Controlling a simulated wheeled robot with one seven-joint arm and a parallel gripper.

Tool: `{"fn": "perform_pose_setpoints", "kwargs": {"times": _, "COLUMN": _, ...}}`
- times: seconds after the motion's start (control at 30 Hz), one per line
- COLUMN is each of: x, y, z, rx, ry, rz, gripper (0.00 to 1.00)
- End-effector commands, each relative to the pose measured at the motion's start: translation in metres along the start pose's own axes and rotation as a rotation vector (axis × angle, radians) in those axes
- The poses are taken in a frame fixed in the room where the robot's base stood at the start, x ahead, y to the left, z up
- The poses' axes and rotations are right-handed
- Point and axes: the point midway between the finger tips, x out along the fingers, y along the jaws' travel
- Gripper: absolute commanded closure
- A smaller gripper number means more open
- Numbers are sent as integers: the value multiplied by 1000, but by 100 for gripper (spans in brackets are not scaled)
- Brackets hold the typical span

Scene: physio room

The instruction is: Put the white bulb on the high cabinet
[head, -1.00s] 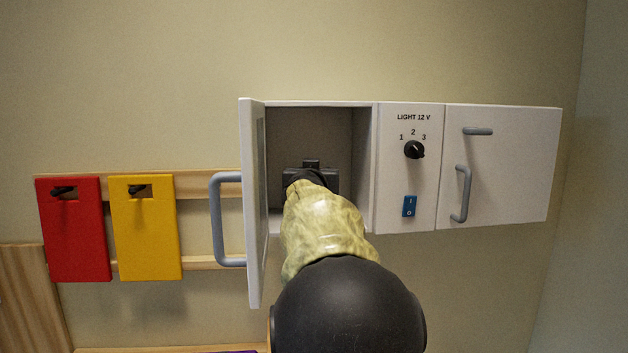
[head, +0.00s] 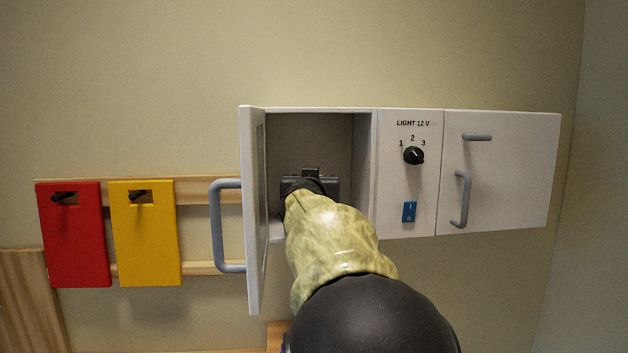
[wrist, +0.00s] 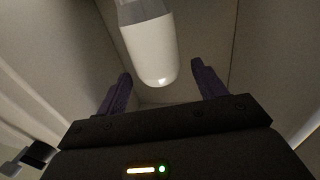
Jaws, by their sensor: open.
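The white bulb (wrist: 152,50) shows in the wrist view as a smooth rounded cylinder with a greyer collar at its upper end. It is inside the open compartment of the high cabinet (head: 412,185) on the wall. My gripper (wrist: 162,82) is open, its two dark purple fingers apart on either side of the bulb's rounded end in the picture, with gaps between. I cannot tell how deep the bulb sits between them. In the head view my gripper (head: 311,187) is in the compartment; its fingers and the bulb are hidden there.
The open cabinet door (head: 254,210) with its grey handle (head: 225,225) stands just left of my arm. Right of the compartment are a dial (head: 413,155), a blue switch (head: 409,212) and a closed door (head: 503,170). Red (head: 74,240) and yellow (head: 147,240) boards hang at left.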

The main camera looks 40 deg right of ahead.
Motion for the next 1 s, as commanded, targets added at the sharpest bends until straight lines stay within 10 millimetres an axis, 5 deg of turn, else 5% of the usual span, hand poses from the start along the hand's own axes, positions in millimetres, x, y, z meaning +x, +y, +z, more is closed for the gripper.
{"fn": "perform_pose_setpoints", "kwargs": {"times": 0.5, "x": -86, "y": 0, "z": 0, "rx": 2, "ry": 0, "rz": -2, "gripper": 30}}
{"fn": "perform_pose_setpoints", "kwargs": {"times": 1.0, "x": -93, "y": 0, "z": 0, "rx": 1, "ry": 0, "rz": 0, "gripper": 30}}
